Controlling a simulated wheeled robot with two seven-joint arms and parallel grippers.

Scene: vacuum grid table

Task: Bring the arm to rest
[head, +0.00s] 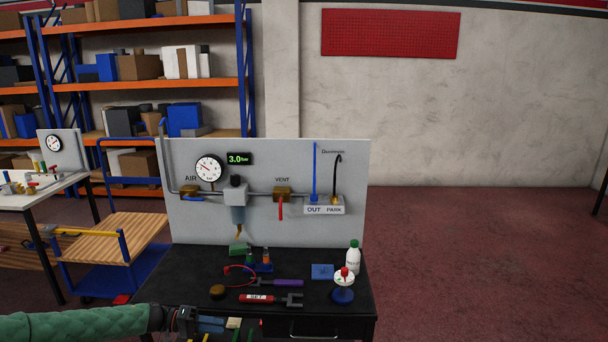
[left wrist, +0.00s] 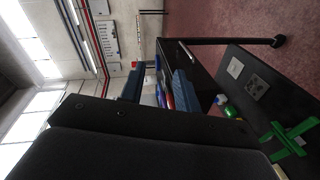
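My left arm (head: 75,325), in a green sleeve, comes in from the lower left in the head view. Its gripper (head: 211,324) is low at the front left edge of the black table (head: 200,265). In the left wrist view the two dark blue fingers of the left gripper (left wrist: 159,88) stand apart, with nothing seen held between them. Small red and blue things show beyond the gap. My right arm and gripper are not in view.
A grey panel (head: 330,225) with gauge and valves stands behind. A wooden-topped cart (head: 120,240) is at left. Floor at right is clear.

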